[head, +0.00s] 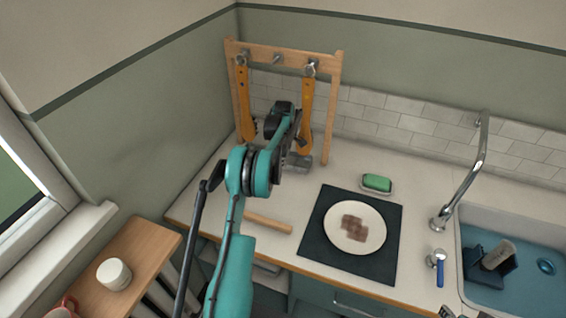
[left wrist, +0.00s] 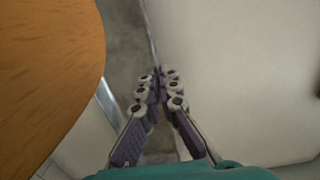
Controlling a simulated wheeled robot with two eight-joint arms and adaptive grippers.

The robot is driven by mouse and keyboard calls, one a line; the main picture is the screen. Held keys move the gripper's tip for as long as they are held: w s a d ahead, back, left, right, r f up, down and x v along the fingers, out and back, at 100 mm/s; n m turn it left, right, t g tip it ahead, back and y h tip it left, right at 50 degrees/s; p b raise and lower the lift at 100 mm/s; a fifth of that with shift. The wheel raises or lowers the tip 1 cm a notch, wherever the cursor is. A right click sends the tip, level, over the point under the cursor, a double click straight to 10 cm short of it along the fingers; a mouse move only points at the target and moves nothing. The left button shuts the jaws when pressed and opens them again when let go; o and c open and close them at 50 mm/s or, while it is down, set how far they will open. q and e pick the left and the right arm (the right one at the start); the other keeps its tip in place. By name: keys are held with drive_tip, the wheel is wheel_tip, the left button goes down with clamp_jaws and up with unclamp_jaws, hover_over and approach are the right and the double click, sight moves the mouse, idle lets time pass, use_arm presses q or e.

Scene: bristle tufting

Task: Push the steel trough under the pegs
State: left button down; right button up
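A wooden peg rack (head: 290,54) stands against the back wall, with two orange wooden-backed pieces (head: 306,98) hanging from its pegs. The grey steel trough (head: 299,161) shows partly on the counter below the right hanging piece; my left arm and gripper hide the rest. In the left wrist view a grey metal surface (left wrist: 124,45), apparently the trough, lies beyond the fingers. My left gripper (left wrist: 160,77) has its fingertips together, with nothing clearly held, close to the metal; contact cannot be told. It also shows in the head view (head: 293,135).
A white plate (head: 372,238) with brown pieces lies on a dark mat (head: 320,240). Green soap (head: 377,182) sits behind it. A wooden bar (head: 267,222) lies near the front edge. The tap (head: 480,160) and blue sink (head: 520,297) are at right; a jar (head: 114,273) stands at left.

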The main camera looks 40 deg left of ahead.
use_arm(q)
drive_tip(key=c, duration=2.2)
unclamp_jaws()
drive_tip(key=o, duration=0.6)
drive_tip(key=shift+c, duration=0.2)
wheel_tip(320, 180, up, 12)
